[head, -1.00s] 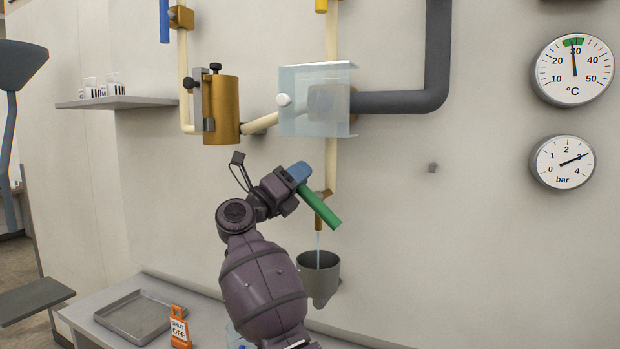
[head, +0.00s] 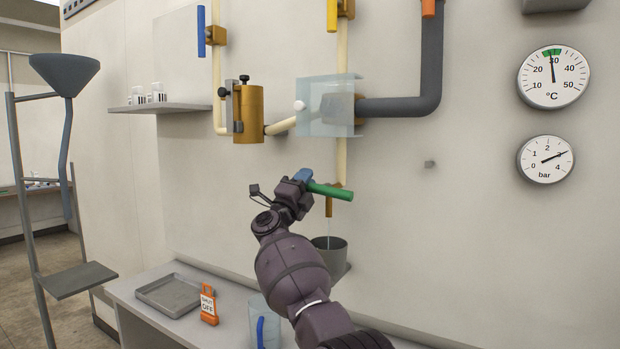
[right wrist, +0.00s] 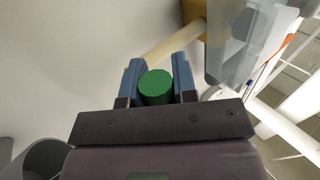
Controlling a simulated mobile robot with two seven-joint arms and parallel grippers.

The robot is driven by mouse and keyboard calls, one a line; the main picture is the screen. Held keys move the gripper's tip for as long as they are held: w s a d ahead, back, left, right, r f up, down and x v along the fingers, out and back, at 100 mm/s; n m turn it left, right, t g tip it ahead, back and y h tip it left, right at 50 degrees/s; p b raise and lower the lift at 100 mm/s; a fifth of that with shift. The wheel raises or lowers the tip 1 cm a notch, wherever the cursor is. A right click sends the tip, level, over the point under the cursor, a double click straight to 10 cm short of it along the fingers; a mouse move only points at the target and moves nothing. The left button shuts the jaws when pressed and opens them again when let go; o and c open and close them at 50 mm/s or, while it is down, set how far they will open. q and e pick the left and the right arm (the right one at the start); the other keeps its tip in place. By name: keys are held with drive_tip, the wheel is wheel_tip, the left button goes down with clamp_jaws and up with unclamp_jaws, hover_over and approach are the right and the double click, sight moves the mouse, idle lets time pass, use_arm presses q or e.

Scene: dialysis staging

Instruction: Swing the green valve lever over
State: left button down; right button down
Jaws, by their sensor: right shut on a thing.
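The green valve lever (head: 332,191) sticks out to the right from my right gripper (head: 305,178), near the brass valve and spout (head: 329,207) on the wall pipe. It lies nearly level, sloping slightly down to the right. My right gripper is shut on the lever. In the right wrist view, the round green end (right wrist: 155,87) sits between the two blue fingers (right wrist: 154,84). A thin stream falls from the spout into a grey cup (head: 333,256) below. My left gripper is not in view.
A clear box-shaped guard (head: 326,105) and a brass cylinder (head: 248,114) stand out from the wall above my gripper. A bench below holds a grey tray (head: 169,294), an orange shut-off tag (head: 209,306) and a clear jug (head: 264,322). A funnel stand (head: 65,72) is at left.

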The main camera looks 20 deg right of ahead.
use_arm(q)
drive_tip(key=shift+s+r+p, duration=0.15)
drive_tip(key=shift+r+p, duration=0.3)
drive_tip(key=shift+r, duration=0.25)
use_arm(e)
drive_tip(key=shift+f+n+t+y, duration=0.2)
drive_tip(key=shift+n+t+y, duration=0.35)
drive_tip(key=shift+n, duration=0.65)
drive_tip(key=shift+f, duration=0.1)
drive_tip(key=c, duration=0.9)
unclamp_jaws()
drive_tip(key=shift+w, duration=0.1)
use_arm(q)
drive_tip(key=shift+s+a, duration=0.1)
use_arm(e)
drive_tip(key=shift+a+f, duration=0.1)
drive_tip(key=shift+f, duration=0.1)
